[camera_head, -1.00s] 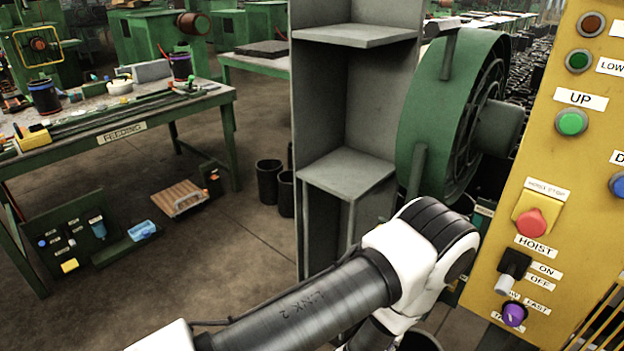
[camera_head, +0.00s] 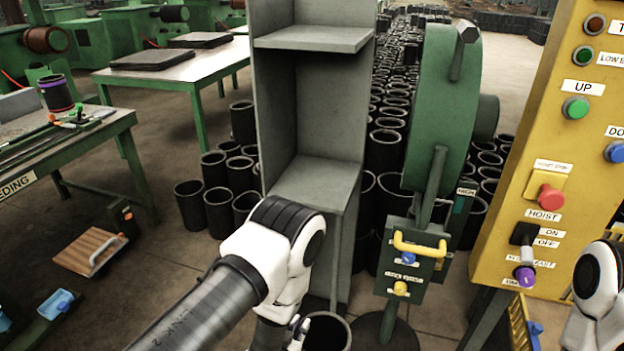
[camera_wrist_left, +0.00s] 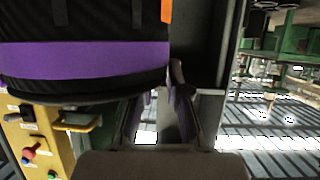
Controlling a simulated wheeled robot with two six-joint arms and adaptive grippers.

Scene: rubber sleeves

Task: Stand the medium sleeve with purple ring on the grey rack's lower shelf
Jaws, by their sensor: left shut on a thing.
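My left gripper (camera_head: 298,331) is low in the head view, mostly hidden by its own wrist, in front of the grey rack. In the left wrist view it is shut on the wall of a black sleeve with a purple ring (camera_wrist_left: 85,62). An open dark rim (camera_head: 329,318) beside the gripper in the head view looks like this sleeve. The grey rack (camera_head: 285,110) stands upright with an upper shelf and a lower shelf (camera_head: 318,183). The visible part of the lower shelf is bare. The held sleeve is below and in front of it. My right gripper is out of view.
Another purple-ringed sleeve (camera_head: 58,95) stands on the green feeding table (camera_head: 125,118). A green wheel machine (camera_head: 440,110) and yellow hoist panel (camera_head: 545,130) are right of the rack. Black sleeves (camera_head: 205,205) crowd the floor behind.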

